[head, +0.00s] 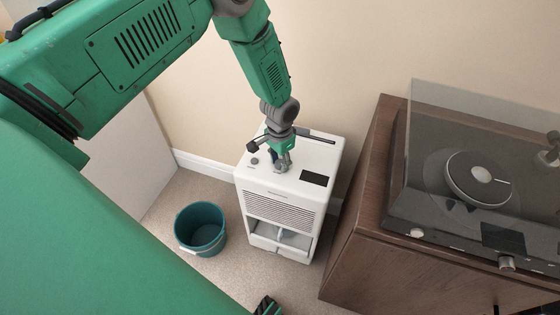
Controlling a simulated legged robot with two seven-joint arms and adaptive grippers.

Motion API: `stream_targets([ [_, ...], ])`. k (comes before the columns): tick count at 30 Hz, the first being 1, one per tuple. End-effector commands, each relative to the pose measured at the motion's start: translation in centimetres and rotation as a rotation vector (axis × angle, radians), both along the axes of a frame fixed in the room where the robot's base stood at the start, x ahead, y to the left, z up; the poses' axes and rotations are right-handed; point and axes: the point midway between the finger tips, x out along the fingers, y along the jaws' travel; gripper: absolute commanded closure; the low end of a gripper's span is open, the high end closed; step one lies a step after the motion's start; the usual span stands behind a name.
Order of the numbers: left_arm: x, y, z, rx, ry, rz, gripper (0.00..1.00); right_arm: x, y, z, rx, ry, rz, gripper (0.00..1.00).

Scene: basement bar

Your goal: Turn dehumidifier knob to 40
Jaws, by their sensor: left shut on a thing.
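The white dehumidifier (292,185) stands on the carpet against the wall, with a dark display panel (314,178) and a small round button (254,161) on its top. My left gripper (282,166) points down at the top of the dehumidifier, between the button and the display. Its fingers are shut on the knob, which they mostly hide. The knob's scale and setting cannot be read from here. My right gripper is not clearly seen; only a small green and black part of mine shows at the bottom edge.
A teal bucket (201,229) stands on the carpet left of the dehumidifier. A wooden cabinet (352,235) with a turntable (470,180) under a clear cover is close on the right. The wall and white baseboard (205,167) are behind.

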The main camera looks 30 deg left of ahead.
Motion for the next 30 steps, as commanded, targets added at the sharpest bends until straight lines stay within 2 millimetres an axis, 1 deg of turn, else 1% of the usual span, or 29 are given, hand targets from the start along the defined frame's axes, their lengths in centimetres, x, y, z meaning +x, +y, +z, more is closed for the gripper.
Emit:
stream_targets([
  [1,0.7,0.1,0.3,0.0,-0.018,-0.005,1.0,0.0,0.0,0.0,0.0,0.0,0.0,0.6],
  [14,0.7,0.0,0.3,-0.001,-0.018,-0.015,1.0,0.0,0.0,0.0,0.0,0.0,0.0,0.6],
  [15,0.7,0.0,0.3,-0.002,-0.017,-0.015,0.66,0.0,0.0,0.0,0.0,0.0,0.0,0.6],
  [16,0.7,0.0,0.2,-0.002,-0.017,-0.015,0.55,0.0,0.0,0.0,0.0,0.0,0.0,0.6],
  [17,0.6,0.0,0.2,-0.001,-0.016,-0.015,0.52,0.0,0.0,0.0,0.0,0.0,0.0,0.6],
  [26,0.3,-0.1,0.2,-0.001,-0.008,-0.014,0.52,-0.1,0.0,0.0,0.0,-0.002,0.0,0.6],
  [30,0.3,-0.1,1.4,-0.001,-0.009,-0.014,0.52,-0.2,0.0,0.1,0.0,-0.003,0.0,0.6],
])
